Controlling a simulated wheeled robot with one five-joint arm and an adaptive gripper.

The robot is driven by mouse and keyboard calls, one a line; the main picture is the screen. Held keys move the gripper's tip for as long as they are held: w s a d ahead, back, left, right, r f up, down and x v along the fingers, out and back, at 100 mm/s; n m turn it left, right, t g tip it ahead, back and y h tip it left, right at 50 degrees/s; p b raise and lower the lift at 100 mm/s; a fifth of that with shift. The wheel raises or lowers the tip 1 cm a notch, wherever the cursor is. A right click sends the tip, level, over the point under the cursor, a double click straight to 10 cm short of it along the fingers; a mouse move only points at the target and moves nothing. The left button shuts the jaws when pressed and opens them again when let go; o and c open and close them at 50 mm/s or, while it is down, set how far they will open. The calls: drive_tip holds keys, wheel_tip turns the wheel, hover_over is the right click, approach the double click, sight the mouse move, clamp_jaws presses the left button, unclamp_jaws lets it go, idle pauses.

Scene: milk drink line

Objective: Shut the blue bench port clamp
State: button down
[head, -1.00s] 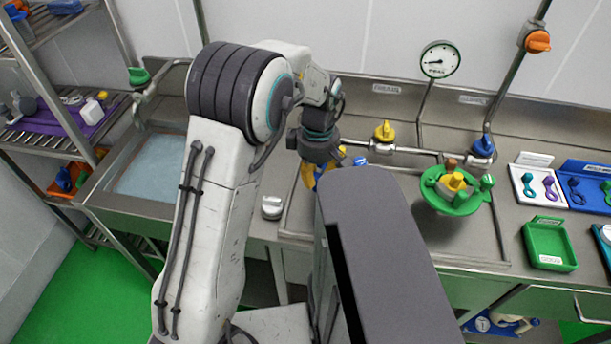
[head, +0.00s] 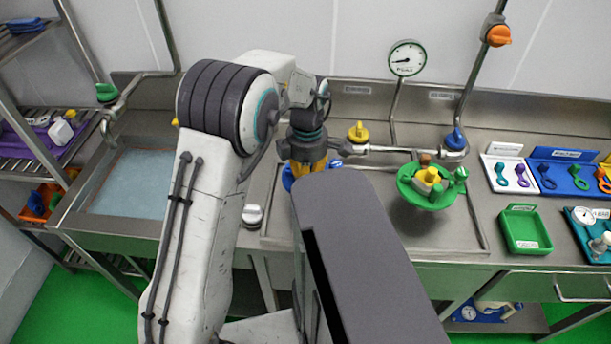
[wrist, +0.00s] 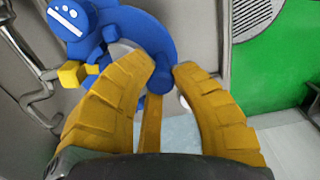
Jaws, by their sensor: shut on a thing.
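The blue bench port clamp (wrist: 148,32) fills the upper middle of the wrist view, a rounded blue body with a pale label patch at its upper left. A small yellow block (wrist: 76,73) sits at its left side. My gripper (wrist: 163,68) has ridged yellow fingers shut on a small blue part of the clamp between the fingertips. In the head view, my gripper (head: 306,172) is low over the bench, with some blue of the clamp (head: 288,178) beside it. My own dark housing hides the fingertips there. I cannot tell how far the clamp is closed.
A pipe with a yellow valve (head: 358,132) and a blue valve (head: 455,139) runs behind. A white knob (head: 252,215) is left of my gripper. A sink basin (head: 140,185) lies further left.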

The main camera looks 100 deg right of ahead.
drive_tip(key=shift+f, duration=0.1)
drive_tip(key=c, duration=1.1)
unclamp_jaws()
drive_tip(key=shift+o, duration=0.2)
wheel_tip(320, 180, up, 12)
idle(0.5)
